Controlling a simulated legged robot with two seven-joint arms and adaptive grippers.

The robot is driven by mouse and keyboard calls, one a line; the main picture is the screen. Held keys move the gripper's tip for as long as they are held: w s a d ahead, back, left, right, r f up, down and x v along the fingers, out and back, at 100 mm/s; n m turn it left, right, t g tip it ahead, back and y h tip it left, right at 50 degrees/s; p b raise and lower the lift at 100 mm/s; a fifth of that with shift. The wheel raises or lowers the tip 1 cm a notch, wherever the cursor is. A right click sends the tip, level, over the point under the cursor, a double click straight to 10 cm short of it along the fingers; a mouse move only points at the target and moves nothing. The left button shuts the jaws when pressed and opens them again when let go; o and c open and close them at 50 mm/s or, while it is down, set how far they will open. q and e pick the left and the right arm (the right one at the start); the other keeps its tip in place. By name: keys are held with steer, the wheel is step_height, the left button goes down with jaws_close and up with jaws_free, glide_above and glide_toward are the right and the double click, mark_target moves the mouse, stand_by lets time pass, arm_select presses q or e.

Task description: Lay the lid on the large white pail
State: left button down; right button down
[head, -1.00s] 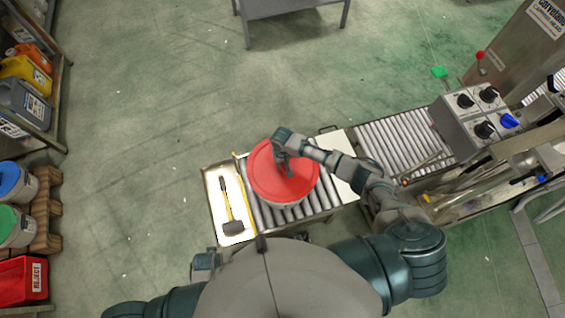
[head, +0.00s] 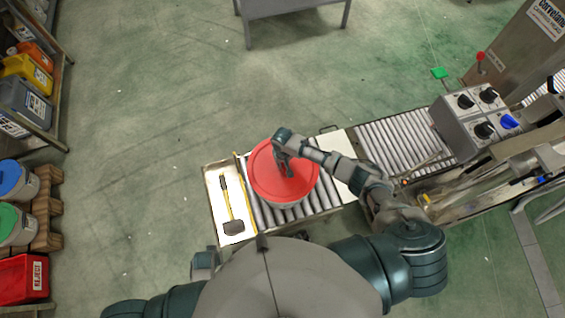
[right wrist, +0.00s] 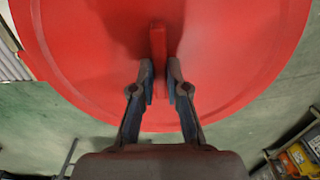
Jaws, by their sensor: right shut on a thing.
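From above I cannot tell whether the lid is fully seated. My right gripper (head: 288,172) is over the middle of the lid. In the right wrist view, the right gripper (right wrist: 162,85) is shut on the lid's upright red handle (right wrist: 158,48), with a finger on each side. My left gripper does not show clearly.
A white tray (head: 212,185) left of the pail holds a mallet (head: 232,208) with a yellow handle. A control box (head: 472,118) with knobs stands at the right by the conveyor (head: 400,140). Shelves and pails (head: 18,182) line the left edge. The floor between is clear.

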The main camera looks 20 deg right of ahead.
steer(key=shift+f, duration=0.2)
steer(key=c, duration=0.6)
jaws_free()
steer(key=shift+r, duration=0.1)
steer(key=shift+r+p, duration=3.45)
steer(key=shift+p, duration=0.3)
